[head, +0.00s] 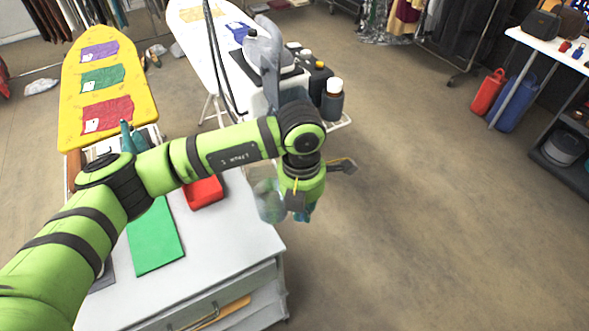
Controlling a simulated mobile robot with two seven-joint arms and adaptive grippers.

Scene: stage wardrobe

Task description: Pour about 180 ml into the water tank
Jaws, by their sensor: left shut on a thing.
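My left gripper (300,206) hangs at the end of the green arm, beyond the right edge of the grey cabinet. It is shut on a clear jug (267,199), which shows partly behind the wrist and looks roughly upright. Its fingertips and the jug's contents are hard to make out. A grey steam iron (263,52) stands on its station at the end of the white ironing board. A pale, translucent part below it (262,103) may be the water tank; my arm partly hides it, and its opening cannot be made out. My right gripper is not in view.
Dark bottles (332,101) stand right of the iron station. The grey cabinet top (222,232) bears a red tray (203,193) and a green sheet (154,238). A yellow ironing board (72,122) is at left. The floor at right is open.

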